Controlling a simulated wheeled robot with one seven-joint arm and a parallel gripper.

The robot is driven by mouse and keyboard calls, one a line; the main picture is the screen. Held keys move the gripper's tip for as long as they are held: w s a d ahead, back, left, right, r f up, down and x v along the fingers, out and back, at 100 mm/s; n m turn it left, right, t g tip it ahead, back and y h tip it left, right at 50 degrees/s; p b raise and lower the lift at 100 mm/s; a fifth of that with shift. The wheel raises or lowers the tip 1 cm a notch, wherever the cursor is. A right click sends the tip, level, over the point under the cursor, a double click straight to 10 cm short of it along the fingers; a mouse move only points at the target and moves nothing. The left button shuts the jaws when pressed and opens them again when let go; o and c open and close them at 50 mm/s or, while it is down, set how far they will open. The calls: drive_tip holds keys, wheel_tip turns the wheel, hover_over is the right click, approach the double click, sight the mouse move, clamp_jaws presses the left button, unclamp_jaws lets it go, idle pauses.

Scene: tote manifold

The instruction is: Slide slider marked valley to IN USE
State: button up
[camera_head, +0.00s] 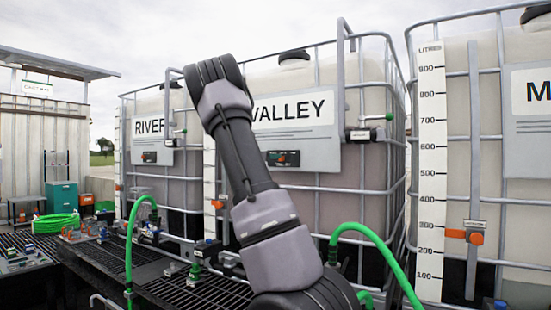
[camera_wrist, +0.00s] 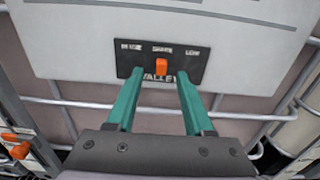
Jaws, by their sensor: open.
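The valley slider (camera_wrist: 137,56) is a black plate on the light grey sign panel, with VALLEY along its lower edge. IN USE is at its left end, a middle word looks like SPARE, and LOW is at the right. Its orange knob (camera_wrist: 161,66) stands at the middle mark. My gripper (camera_wrist: 160,73) is open, with one teal fingertip left and one right of the knob; I cannot tell whether they touch the plate. In the head view the slider (camera_head: 283,158) sits under the VALLEY sign (camera_head: 293,110), and my gripper is hidden behind my arm.
The caged VALLEY tank (camera_head: 345,190) stands between the RIVER tank (camera_head: 150,127) and another tank (camera_head: 500,180) at right. Green hoses (camera_head: 370,235) rise in front. A metal pipe (camera_head: 341,70) stands right of the sign. Cage bars (camera_wrist: 75,103) run below the panel.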

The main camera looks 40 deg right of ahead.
sight(281, 159)
drive_tip(key=x, duration=0.5)
drive_tip(key=shift+d, duration=0.2)
drive_tip(key=shift+s, duration=0.1)
clamp_jaws()
idle(1.1)
